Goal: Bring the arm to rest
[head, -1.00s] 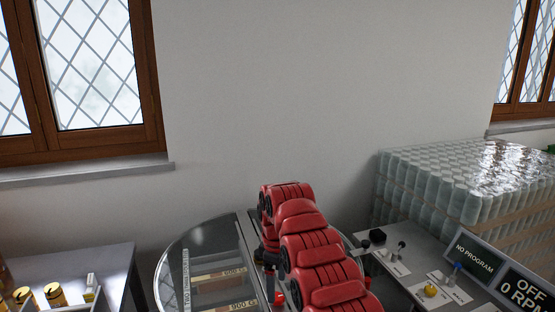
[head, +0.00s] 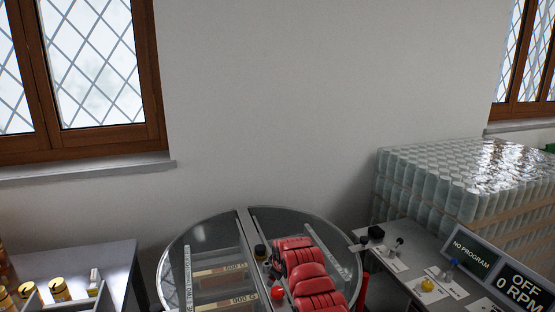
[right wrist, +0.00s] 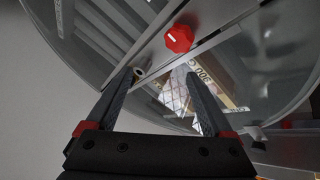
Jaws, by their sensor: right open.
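My red right arm (head: 305,275) reaches over the right part of a round glass-topped tank (head: 190,240) in the head view. My right gripper (right wrist: 163,78) shows in the right wrist view, its two dark fingers spread apart with nothing held between them. Beyond the fingertips lie the tank's glass top and metal bars, with a red knob (right wrist: 179,39) on a bar. The red knob also shows in the head view (head: 278,293), close to my arm. My left gripper is in neither view.
A control panel (head: 405,262) with switches and a yellow knob (head: 428,285) stands right of the tank, with a display reading OFF, 0 RPM (head: 522,290). Wrapped stacked bottles (head: 440,185) stand behind it. A grey table (head: 75,262) with gold-lidded jars (head: 60,288) is at left.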

